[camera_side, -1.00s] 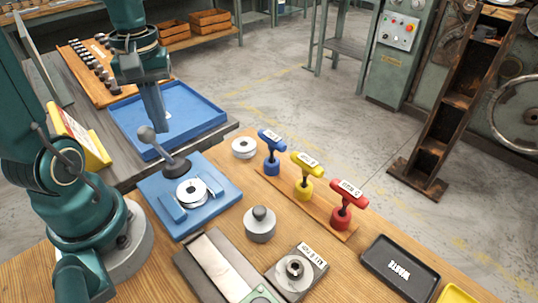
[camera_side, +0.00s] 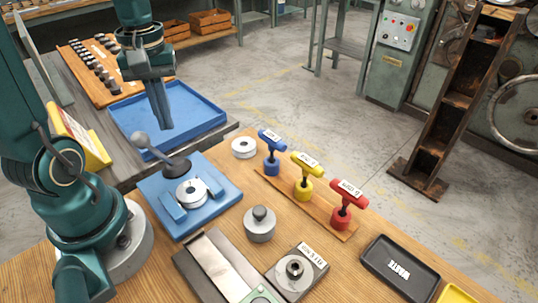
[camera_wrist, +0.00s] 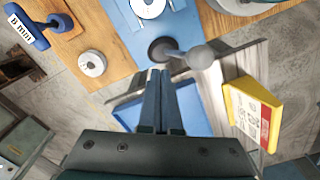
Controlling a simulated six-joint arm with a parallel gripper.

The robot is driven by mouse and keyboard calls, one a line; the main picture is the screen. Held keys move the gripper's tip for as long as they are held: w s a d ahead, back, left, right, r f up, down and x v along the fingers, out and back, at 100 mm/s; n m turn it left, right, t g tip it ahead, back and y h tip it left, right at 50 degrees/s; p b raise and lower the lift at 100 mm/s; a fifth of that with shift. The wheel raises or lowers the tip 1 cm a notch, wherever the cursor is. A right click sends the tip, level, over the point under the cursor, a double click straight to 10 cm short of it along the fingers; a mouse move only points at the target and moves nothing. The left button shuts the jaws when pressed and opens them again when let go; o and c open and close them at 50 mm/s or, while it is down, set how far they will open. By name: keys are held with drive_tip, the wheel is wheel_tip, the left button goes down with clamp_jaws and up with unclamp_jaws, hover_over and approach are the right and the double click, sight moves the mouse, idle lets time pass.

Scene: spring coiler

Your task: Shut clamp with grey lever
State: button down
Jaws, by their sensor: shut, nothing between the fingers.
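The clamp is a blue plate (camera_side: 217,209) on the wooden bench, with a white disc (camera_side: 191,192) between its blue blocks. Its grey lever (camera_side: 140,139) rises from a dark round pivot at the plate's back edge and leans up and left, with a round knob. The lever also shows in the wrist view (camera_wrist: 200,57), its knob to the right of my fingertips. My gripper (camera_side: 163,127) is shut and empty, pointing down above the blue tray, behind and right of the knob. In the wrist view its fingertips (camera_wrist: 160,73) appear close to the lever's pivot; contact is not visible.
A blue tray (camera_side: 211,121) lies behind the clamp, and a yellow sign (camera_side: 85,140) stands left. Blue, yellow and red T-handles (camera_side: 306,165) stand right of the clamp. A grey knobbed cylinder (camera_side: 260,224) sits in front of it. Free space lies above the tray.

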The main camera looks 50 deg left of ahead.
wheel_tip(320, 180, up, 7)
drive_tip(key=shift+r, duration=0.15)
idle(0.4)
idle(0.5)
drive_tip(key=s+d+f+m+t, duration=0.1)
drive_tip(key=d+m+t, duration=0.1)
drive_tip(key=d+m, duration=0.3)
drive_tip(key=s+d+f+m+t, duration=0.2)
drive_tip(key=d+m+t, duration=0.1)
drive_tip(key=d+m, duration=0.3)
drive_tip(key=shift+d+f, duration=0.2)
drive_tip(key=shift+f, duration=0.05)
